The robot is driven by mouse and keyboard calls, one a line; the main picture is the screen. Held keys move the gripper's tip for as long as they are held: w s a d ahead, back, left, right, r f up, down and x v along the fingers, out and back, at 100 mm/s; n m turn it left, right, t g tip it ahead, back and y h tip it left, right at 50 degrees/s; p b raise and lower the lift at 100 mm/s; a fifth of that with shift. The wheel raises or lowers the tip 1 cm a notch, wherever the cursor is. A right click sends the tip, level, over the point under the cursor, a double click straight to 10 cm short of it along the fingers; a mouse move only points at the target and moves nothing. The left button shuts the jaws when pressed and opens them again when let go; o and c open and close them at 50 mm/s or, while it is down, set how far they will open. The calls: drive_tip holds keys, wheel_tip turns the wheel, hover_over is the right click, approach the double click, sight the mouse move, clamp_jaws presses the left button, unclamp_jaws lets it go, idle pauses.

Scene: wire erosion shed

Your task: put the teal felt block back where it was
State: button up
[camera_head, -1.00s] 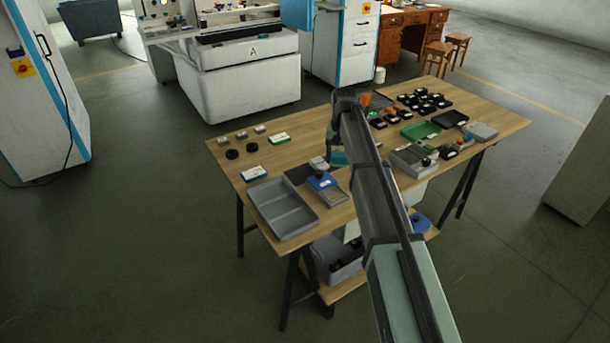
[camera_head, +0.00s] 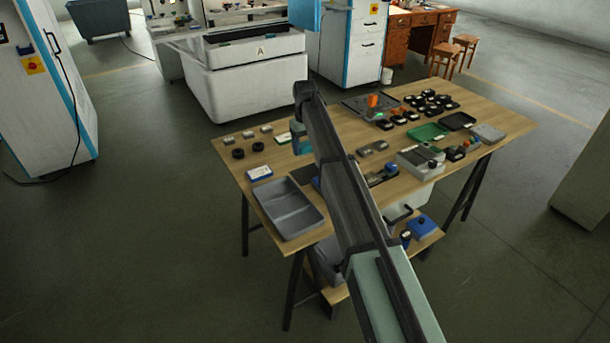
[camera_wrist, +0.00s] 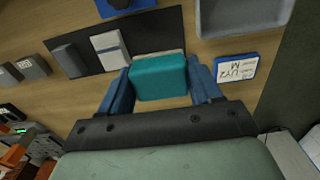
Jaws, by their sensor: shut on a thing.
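The teal felt block (camera_wrist: 160,77) is between the two blue fingers of my gripper (camera_wrist: 159,80) in the wrist view. The fingers touch its sides, and it is held above the wooden table. The block is not clearly visible there. How high it is held I cannot tell. A pale strip shows just behind the block in the wrist view; I cannot tell what it is.
A dark mat (camera_wrist: 92,68) with grey blocks lies close to the block. A grey tray (camera_head: 271,222) and a blue-and-white labelled box (camera_wrist: 236,68) are also near. Black rings (camera_head: 238,153) and small grey pieces lie at the table's left. Many items crowd the right half.

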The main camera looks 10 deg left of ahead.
sight(305, 175)
drive_tip(key=shift+f, duration=5)
drive_tip(key=shift+f, duration=0.2)
drive_tip(key=o, duration=0.9)
drive_tip(key=shift+o, duration=0.2)
wheel_tip(305, 175, up, 12)
drive_tip(key=shift+r, duration=0.2)
drive_tip(key=shift+o, duration=0.3)
